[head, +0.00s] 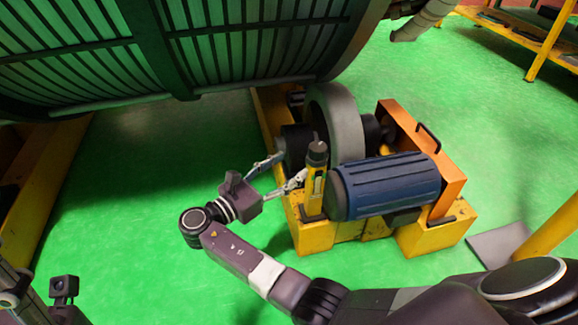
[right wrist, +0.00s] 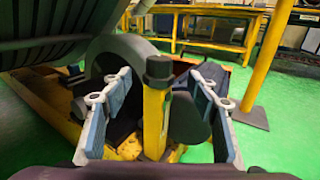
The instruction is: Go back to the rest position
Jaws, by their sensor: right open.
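My right gripper (head: 291,168) is open, its two blue-grey fingers spread and pointing at the machine. A yellow upright piece with a black cap (head: 314,183) stands just beyond the fingertips at the front of the machine. In the right wrist view, this yellow piece (right wrist: 154,120) shows in the gap between the open fingers (right wrist: 160,92), with space on both sides. Nothing is held. Part of my left arm shows at the lower left of the head view, but its gripper fingers do not.
The machine has a blue motor (head: 388,187), a grey wheel (head: 340,125) and an orange plate (head: 448,182) on a yellow base (head: 322,238). A large slatted stator (head: 215,45) hangs over the upper left. Green floor (head: 130,215) is open at left. A yellow post (head: 552,228) stands at right.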

